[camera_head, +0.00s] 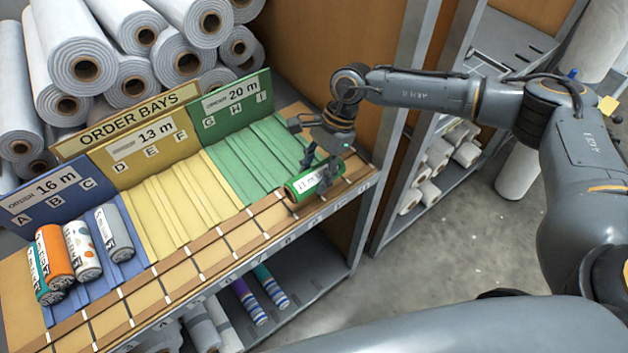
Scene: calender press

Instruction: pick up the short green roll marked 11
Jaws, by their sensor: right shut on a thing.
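The short green roll (302,188) has a white label reading roughly "11 m" and green ends. It is at the right end of the shelf's front strip, in front of the green bay. My right gripper (322,176) comes down over it from above and is shut on it. The gripper's fingers hide part of the roll. I cannot tell whether the roll still touches the shelf. My left gripper is not in view.
Several short rolls (82,250) lie in the blue bay at left. The yellow bay (170,205) and green bay (255,155) are empty. Large white rolls (85,70) are stacked behind. A shelving upright (410,120) stands right of the shelf.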

